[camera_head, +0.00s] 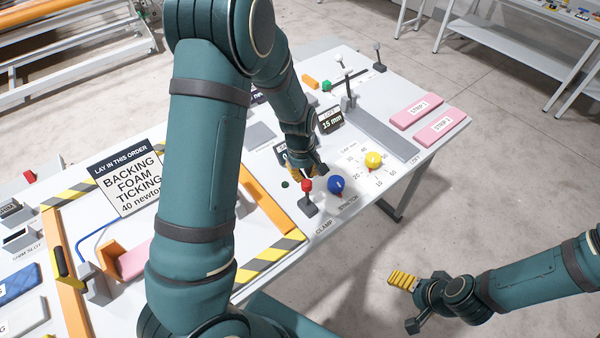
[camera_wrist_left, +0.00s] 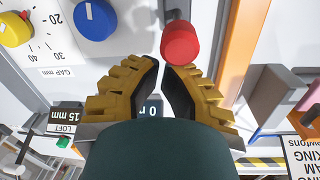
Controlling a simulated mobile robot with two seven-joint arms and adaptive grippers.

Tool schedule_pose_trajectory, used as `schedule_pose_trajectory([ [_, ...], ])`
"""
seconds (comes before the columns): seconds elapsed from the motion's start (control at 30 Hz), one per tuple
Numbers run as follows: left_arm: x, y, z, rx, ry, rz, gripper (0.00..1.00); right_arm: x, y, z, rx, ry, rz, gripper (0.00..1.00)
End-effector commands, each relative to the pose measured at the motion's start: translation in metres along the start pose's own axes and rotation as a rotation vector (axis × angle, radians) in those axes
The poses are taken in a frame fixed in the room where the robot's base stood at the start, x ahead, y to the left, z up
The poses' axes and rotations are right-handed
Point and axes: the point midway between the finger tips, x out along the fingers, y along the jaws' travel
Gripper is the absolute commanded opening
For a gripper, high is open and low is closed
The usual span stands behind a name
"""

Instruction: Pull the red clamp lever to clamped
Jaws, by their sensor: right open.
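The red clamp lever knob (camera_head: 307,185) stands on a short stem over a dark grey base near the table's front edge, behind the CLAMP label. In the left wrist view the red knob (camera_wrist_left: 180,43) lies just beyond my fingertips, slightly right of their midline. My left gripper (camera_head: 315,172) is close behind the knob. In the left wrist view its yellow fingers (camera_wrist_left: 161,65) converge to a very narrow gap with nothing visible between them. Contact with the knob cannot be told. My right gripper (camera_head: 405,303) is open and empty, off the table's front side.
A blue knob (camera_head: 336,185) and a yellow knob (camera_head: 373,160) sit right of the lever. An orange frame (camera_head: 272,205) with striped corners lies to its left. Grey levers (camera_head: 348,97) and pink strips (camera_head: 438,127) are farther right. Open floor lies around my right gripper.

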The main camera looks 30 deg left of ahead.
Motion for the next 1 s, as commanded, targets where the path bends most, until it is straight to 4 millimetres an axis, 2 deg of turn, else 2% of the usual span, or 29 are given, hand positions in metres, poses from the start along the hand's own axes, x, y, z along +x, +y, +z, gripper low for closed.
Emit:
schedule_pose_trajectory([
  [0.5,-0.005,0.012,0.041,0.003,-0.002,-0.002,0.00,-0.018,-0.006,-0.002,0.001,0.000,-0.003,0.85],
  [1.0,-0.001,0.016,0.057,0.002,-0.003,-0.001,0.00,-0.020,-0.007,-0.003,0.000,0.000,-0.003,0.85],
])
